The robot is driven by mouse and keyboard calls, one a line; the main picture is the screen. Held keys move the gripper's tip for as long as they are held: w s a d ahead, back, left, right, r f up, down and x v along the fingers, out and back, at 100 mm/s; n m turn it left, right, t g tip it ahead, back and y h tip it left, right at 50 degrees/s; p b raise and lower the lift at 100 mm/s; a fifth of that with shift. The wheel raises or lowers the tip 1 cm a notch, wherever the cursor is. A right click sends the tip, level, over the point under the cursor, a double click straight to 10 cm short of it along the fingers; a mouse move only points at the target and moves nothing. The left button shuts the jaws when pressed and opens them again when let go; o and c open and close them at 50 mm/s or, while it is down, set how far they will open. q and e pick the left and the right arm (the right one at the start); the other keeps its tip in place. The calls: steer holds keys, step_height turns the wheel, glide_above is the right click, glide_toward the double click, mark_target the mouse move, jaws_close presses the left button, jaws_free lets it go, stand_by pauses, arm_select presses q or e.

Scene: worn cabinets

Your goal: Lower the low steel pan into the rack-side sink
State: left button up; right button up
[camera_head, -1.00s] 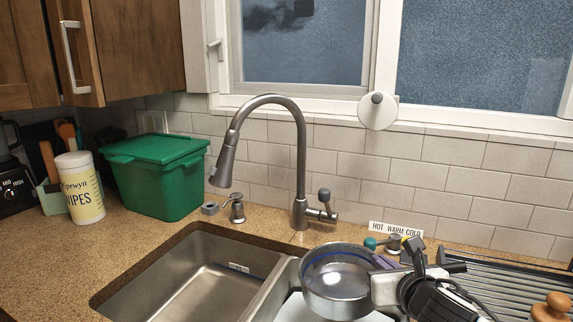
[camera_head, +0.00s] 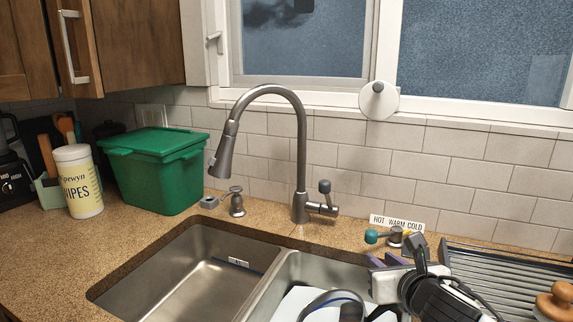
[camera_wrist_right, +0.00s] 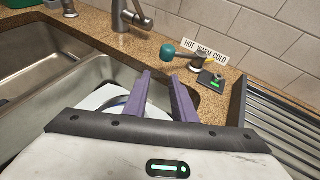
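The low steel pan (camera_head: 333,306) is down in the right basin of the sink (camera_head: 300,268), the one beside the drying rack (camera_head: 500,275). Only its far part shows at the bottom edge of the head view; it also shows in part in the right wrist view (camera_wrist_right: 116,104), past the left finger. It lies on or against a white flat thing (camera_head: 289,302); its exact contact is hidden. My right gripper (camera_head: 388,260) is above the right side of this basin. In the right wrist view its purple fingers (camera_wrist_right: 166,85) are apart with nothing between them. My left gripper is out of view.
The left basin (camera_head: 190,275) looks empty. The faucet (camera_head: 300,150) stands behind the sink, with a soap pump (camera_head: 236,202) beside it. A teal-ended lever (camera_head: 385,237) and a label sign (camera_head: 400,223) are behind my right gripper. A green bin (camera_head: 155,170) and wipes tub (camera_head: 78,180) stand left.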

steer(key=v, duration=1)
steer(key=shift+r, duration=0.2)
